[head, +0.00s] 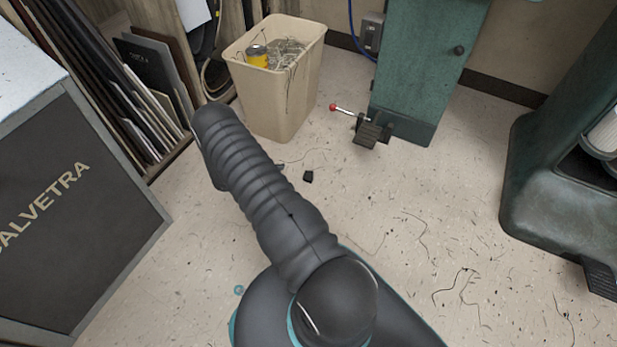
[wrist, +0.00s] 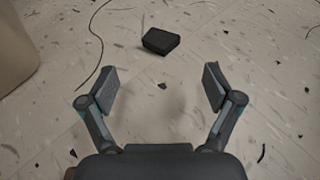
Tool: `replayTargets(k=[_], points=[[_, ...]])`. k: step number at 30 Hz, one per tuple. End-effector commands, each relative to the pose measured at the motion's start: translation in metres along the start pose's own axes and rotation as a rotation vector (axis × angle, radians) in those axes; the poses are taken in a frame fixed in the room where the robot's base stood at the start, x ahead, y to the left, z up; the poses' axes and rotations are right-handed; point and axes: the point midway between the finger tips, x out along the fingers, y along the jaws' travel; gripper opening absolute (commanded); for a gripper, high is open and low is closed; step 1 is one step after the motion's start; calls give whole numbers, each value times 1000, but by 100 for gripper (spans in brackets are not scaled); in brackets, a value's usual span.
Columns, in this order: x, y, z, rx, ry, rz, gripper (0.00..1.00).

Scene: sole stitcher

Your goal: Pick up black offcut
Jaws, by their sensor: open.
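The black offcut (wrist: 161,41) is a small dark block lying on the speckled floor. In the wrist view it sits beyond my fingertips, roughly centred between them. In the head view the offcut (head: 308,176) lies on the floor just right of my arm, in front of the beige bin. My gripper (wrist: 159,87) is open and empty, its two fingers spread wide, with bare floor between them. In the head view my own arm hides the gripper.
The beige bin (head: 268,105) holds a yellow can and tangled thread. A rack of boards (head: 140,95) and a dark cabinet (head: 70,215) stand left. Thread and scraps litter the otherwise open floor.

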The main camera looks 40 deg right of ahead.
Motion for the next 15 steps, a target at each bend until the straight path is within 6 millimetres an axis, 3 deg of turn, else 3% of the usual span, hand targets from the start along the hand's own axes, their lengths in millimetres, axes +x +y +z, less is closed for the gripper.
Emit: replayTargets(k=[3,15], points=[[17,0,0,1,1,-1,90],[44,-1,0,-1,0,-1,90]])
